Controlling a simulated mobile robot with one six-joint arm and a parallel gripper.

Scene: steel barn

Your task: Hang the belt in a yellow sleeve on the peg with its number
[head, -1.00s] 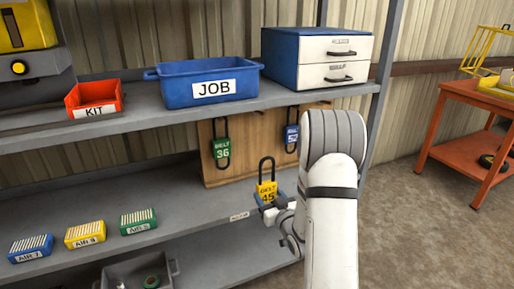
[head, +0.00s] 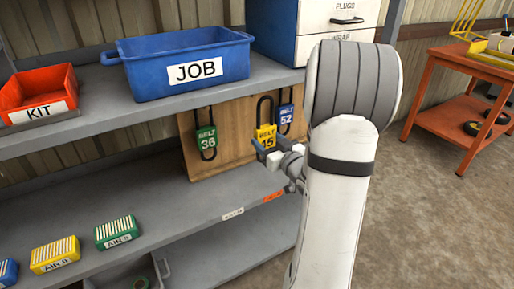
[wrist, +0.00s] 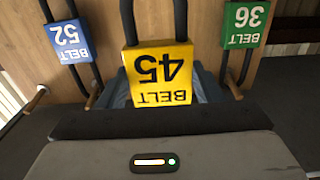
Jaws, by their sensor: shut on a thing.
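The belt in a yellow sleeve (head: 265,138), marked BELT 45, is a black loop held upright by my gripper (head: 268,152). In the wrist view the yellow sleeve (wrist: 160,74) appears upside down, just beyond the shut jaws. It is in front of the wooden peg board (head: 232,152); I cannot tell whether it touches the board. A green-sleeved belt 36 (head: 206,140) hangs to its left and a blue-sleeved belt 52 (head: 285,115) to its right. Wooden pegs (wrist: 235,88) show in the wrist view. No peg number is readable; the loop's top is cut off there.
Above the board, a shelf holds a red KIT bin (head: 38,98), a blue JOB bin (head: 185,65) and a drawer unit (head: 320,25). Yellow (head: 55,255) and green (head: 117,230) filter blocks lie on the lower shelf. An orange table (head: 440,117) stands right.

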